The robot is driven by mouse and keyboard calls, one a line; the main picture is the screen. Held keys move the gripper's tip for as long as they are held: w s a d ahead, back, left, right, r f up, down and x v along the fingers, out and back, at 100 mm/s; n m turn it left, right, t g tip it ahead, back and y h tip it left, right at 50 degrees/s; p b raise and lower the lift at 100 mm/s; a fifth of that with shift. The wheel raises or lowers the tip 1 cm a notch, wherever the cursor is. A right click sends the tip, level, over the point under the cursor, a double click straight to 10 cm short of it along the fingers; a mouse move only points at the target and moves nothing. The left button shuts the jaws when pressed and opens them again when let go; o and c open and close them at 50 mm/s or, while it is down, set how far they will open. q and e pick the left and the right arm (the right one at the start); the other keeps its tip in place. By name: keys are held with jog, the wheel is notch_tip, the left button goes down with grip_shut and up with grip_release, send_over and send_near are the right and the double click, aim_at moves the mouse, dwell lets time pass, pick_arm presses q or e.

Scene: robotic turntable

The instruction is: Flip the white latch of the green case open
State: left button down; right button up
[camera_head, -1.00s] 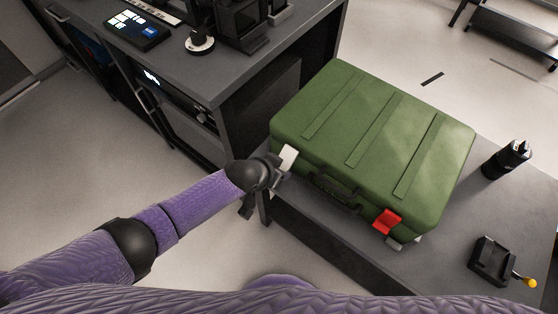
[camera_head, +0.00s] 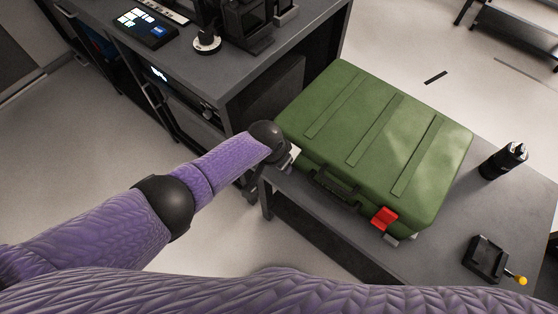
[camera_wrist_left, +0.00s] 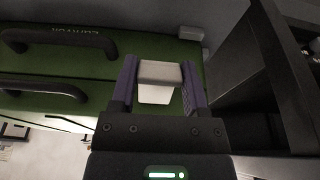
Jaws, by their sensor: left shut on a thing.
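The green case (camera_head: 375,135) lies flat and closed on a low grey bench, its black handle (camera_head: 333,188) on the near side. My left gripper (camera_head: 284,157) is at the left end of that side, mostly hidden behind my own wrist. In the left wrist view its two purple-sided fingers (camera_wrist_left: 160,85) are shut on the white latch (camera_wrist_left: 158,82), one on each side. Only a small part of the white latch (camera_head: 295,153) shows in the head view. A red latch (camera_head: 384,217) sits at the right end of the same side. My right gripper is not in view.
A dark cabinet (camera_head: 255,75) with devices on top stands close left of the case. A black cylinder (camera_head: 503,161) and a small black device with a yellow knob (camera_head: 487,258) stand on the bench (camera_head: 440,255) to the right.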

pick_arm(q)
jog(key=shift+c, duration=0.4)
grip_release()
jog(key=p+v, duration=0.7)
jog(key=v, duration=0.3)
jog(key=shift+f, duration=0.1)
